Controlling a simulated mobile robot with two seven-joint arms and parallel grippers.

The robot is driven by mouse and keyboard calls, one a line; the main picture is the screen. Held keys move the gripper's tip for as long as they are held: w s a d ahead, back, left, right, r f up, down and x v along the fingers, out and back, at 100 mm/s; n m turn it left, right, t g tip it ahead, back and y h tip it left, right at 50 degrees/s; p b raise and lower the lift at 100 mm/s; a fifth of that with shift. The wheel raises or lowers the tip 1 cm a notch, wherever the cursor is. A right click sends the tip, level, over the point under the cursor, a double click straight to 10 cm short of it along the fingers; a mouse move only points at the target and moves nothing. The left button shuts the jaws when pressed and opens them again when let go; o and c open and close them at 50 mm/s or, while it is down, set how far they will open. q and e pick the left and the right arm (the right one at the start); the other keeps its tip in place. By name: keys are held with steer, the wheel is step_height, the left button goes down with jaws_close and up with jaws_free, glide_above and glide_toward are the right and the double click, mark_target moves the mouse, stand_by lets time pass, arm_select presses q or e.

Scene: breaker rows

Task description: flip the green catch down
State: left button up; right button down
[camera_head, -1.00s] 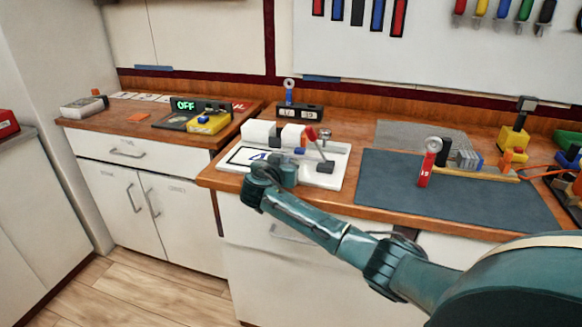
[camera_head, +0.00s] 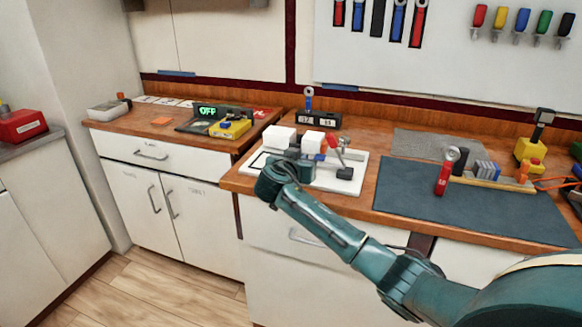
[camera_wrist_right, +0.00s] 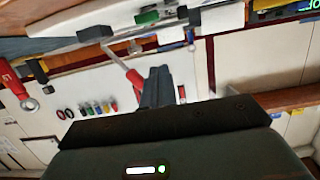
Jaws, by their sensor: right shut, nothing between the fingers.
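A small green block (camera_wrist_right: 147,17), which looks like the green catch, shows at the top of the right wrist view beside a black block (camera_wrist_right: 95,33). I cannot tell whether it is up or down. In the head view I cannot make it out; my right arm covers part of the white board (camera_head: 352,184) with its white blocks (camera_head: 279,137). My right gripper (camera_head: 296,160) is over the left part of this board. Its fingers (camera_wrist_right: 158,85) are shut and empty, below the green block in the wrist picture, with a visible gap. My left gripper is not in view.
A red-handled lever (camera_head: 331,143) stands on the board, right of my gripper. A blue-grey mat (camera_head: 440,205) with a red tool (camera_head: 444,175) lies farther right. A yellow device (camera_head: 230,129) and an "OFF" display (camera_head: 206,110) stand on the left counter.

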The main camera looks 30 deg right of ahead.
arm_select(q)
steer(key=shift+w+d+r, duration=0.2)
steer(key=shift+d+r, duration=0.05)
arm_select(e)
steer(key=v, duration=0.6)
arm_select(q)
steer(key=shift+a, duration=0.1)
arm_select(e)
steer(key=shift+f, duration=0.1)
